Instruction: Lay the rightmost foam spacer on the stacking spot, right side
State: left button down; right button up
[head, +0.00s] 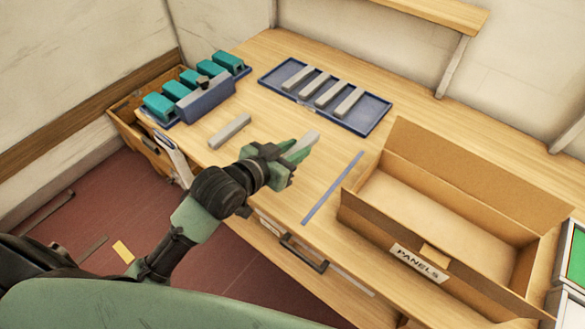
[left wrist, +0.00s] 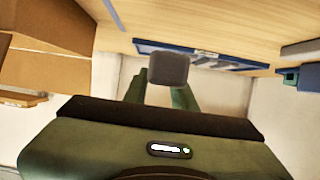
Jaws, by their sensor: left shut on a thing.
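My left gripper (head: 294,152) is shut on a grey foam spacer (head: 309,142) and holds it over the table. In the left wrist view the spacer's end (left wrist: 168,69) shows between the two fingers (left wrist: 160,93). Several more grey spacers (head: 330,90) lie side by side in a shallow blue tray (head: 372,127) behind the gripper. One loose grey spacer (head: 229,132) lies flat on the table, left of the gripper and apart from it. I cannot make out a marked outline of the stacking spot. My right gripper is not in view.
A cardboard box (head: 440,190) labelled PANELS stands open at right. A thin blue strip (head: 333,188) lies between it and the gripper. A blue rack (head: 206,100) with teal blocks (head: 159,106) stands at left. The wooden table (head: 262,112) is bare between rack and tray.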

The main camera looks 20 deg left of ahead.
pick_arm(q)
notch_tip(320, 180, down, 8)
jog(key=shift+r, duration=0.15)
dwell(0.4)
jog(key=shift+f, duration=0.3)
jog(key=c, duration=1.1)
grip_release()
jog(key=shift+c, duration=0.2)
